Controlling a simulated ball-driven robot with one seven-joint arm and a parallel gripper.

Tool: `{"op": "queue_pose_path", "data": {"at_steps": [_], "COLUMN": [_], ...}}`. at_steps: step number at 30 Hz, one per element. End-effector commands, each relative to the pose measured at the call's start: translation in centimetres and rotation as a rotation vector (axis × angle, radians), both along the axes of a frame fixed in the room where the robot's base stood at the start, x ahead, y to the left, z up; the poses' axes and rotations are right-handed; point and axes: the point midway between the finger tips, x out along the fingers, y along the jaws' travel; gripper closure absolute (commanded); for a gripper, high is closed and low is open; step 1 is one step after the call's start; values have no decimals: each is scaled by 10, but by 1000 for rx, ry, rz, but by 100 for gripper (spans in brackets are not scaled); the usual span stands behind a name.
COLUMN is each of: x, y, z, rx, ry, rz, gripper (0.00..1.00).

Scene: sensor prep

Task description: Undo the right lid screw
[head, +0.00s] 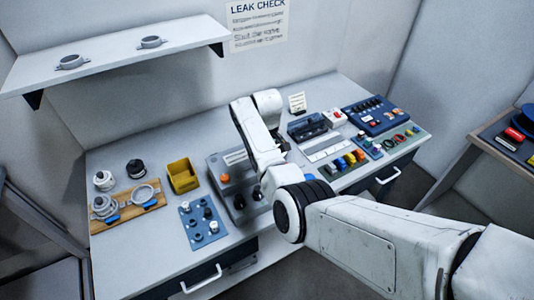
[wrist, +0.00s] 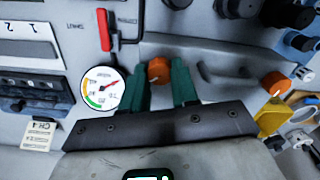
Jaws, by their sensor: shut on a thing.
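My gripper (wrist: 160,88) shows in the wrist view with two green fingers, one on each side of an orange lid screw (wrist: 158,70). The fingers are shut on this screw, whose round top shows between them. A second orange lid screw (wrist: 275,84) stands to the right in the wrist view, past a grey lid handle (wrist: 226,76); it also shows in the head view (head: 225,177). Both screws are on the grey box (head: 220,163). In the head view my arm covers the box's right part, the held screw and the fingertips.
A round gauge (wrist: 103,87) and a red lever (wrist: 104,30) are close to the fingers. A yellow bin (head: 183,174) and a blue board with black fittings (head: 187,222) stand left of the box. A white ruled plate (head: 327,149) lies to its right.

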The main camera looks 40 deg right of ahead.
Motion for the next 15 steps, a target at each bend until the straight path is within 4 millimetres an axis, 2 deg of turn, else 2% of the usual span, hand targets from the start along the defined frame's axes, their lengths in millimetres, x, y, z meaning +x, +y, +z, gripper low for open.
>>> {"op": "queue_pose_path", "data": {"at_steps": [15], "x": [1], "y": [-1], "z": [2], "rx": [-2], "ry": [-3], "rz": [487], "gripper": [100]}}
